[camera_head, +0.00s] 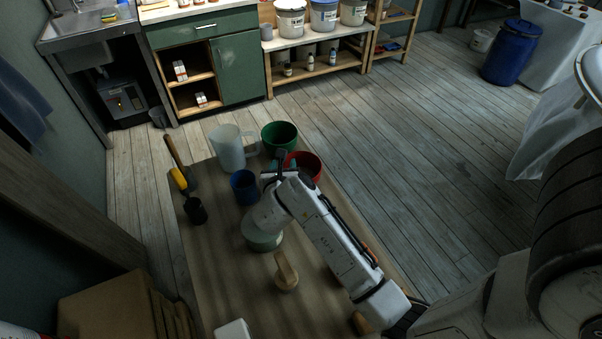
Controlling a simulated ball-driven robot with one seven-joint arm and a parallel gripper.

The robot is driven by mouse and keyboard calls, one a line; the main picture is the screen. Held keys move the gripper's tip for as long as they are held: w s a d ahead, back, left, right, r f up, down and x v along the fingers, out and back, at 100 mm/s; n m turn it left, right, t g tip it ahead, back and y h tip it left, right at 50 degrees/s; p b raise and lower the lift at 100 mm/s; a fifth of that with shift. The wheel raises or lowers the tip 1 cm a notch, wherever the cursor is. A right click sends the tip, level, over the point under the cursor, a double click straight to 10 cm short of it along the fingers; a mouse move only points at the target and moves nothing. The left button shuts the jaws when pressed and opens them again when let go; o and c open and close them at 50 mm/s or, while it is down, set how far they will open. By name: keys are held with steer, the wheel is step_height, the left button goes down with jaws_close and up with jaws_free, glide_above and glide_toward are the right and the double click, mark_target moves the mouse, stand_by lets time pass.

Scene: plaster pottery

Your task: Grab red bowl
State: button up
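The red bowl (308,161) stands near the far right edge of the wooden table, just right of my gripper. My arm and gripper hide part of its left and near side. My gripper (281,160) is at the bowl's left side, by the green container (280,136). Its fingers are small and dark here, and I cannot tell whether they are open, shut or touching the bowl.
A white pitcher (229,150) and a blue cup (244,187) stand left of my gripper. A green-rimmed round item (262,238) sits under my arm. A wooden-handled tool (286,273) and a black cup (195,211) are on the table (225,280).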

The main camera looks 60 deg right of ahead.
steer(key=shift+w+d+f, duration=0.15)
steer(key=shift+d+f, duration=0.05)
steer(key=shift+d, duration=0.15)
jaws_close()
stand_by(0.3)
